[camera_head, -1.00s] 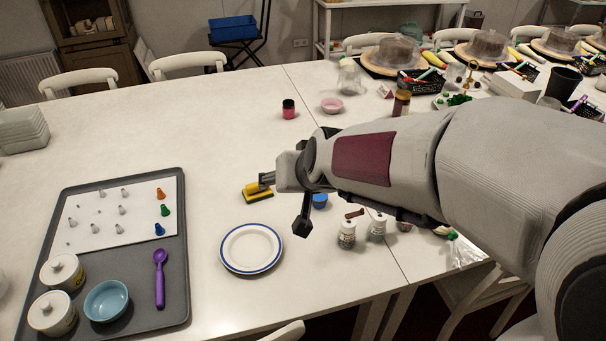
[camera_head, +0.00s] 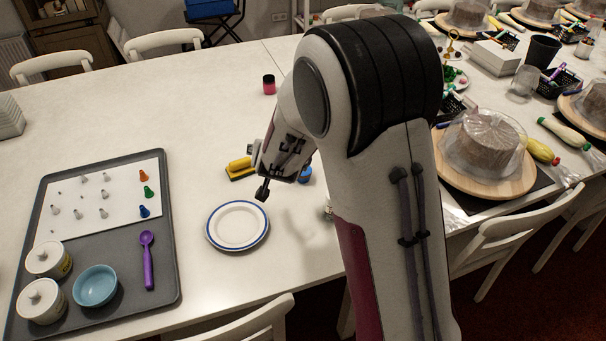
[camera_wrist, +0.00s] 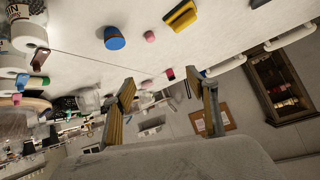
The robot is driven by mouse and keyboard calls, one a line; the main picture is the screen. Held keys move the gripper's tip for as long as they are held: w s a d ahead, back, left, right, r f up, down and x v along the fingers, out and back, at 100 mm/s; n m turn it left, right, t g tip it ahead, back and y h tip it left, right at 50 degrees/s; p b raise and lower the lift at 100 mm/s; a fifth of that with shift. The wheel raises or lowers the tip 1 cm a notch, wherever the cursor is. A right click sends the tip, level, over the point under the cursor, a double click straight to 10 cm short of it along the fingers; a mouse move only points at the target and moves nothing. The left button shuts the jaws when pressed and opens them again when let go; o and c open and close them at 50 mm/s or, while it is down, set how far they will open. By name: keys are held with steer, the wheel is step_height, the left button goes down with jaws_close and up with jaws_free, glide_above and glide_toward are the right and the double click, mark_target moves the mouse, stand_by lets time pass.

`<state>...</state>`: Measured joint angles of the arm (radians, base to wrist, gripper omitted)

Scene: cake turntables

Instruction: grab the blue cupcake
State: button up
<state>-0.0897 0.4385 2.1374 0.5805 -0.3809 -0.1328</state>
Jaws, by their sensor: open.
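A small blue thing (camera_head: 305,174), apparently the blue cupcake, stands on the white table, partly hidden behind my gripper in the head view. In the wrist view a round blue thing with a dark blue top (camera_wrist: 115,39) is at the upper left, outside the space between the fingers. My gripper (camera_head: 260,172) hangs above the table, to the left of the blue thing in the head view. In the wrist view its two fingers (camera_wrist: 168,90) are wide apart with nothing between them.
A yellow and black sponge-like block (camera_head: 240,168) lies beside my gripper. A blue-rimmed white plate (camera_head: 238,226) is in front of it. A grey tray (camera_head: 160,290) is at the left. Covered cakes on wooden boards (camera_head: 463,180) are at the right. My arm hides the middle of the table.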

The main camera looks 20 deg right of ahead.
steer(key=w+d+f+m+h, duration=0.1)
steer(key=w+d+f+h, duration=0.15)
steer(key=f, duration=0.55)
steer(key=h, duration=0.2)
glide_toward(302, 174)
steer(key=w, duration=0.1)
steer(key=w+f, duration=0.1)
steer(key=w+d, duration=0.1)
steer(key=shift+w+f+m, duration=0.15)
steer(key=shift+w+m, duration=0.05)
steer(key=shift+m, duration=0.2)
steer(key=shift+s+d+f+h, duration=0.15)
steer(key=shift+d+f+h, duration=0.15)
steer(key=shift+f, duration=0.35)
steer(key=shift+d, duration=0.1)
steer(key=shift+x, duration=1.25)
steer(key=shift+x, duration=2.6)
steer(key=shift+r, duration=0.15)
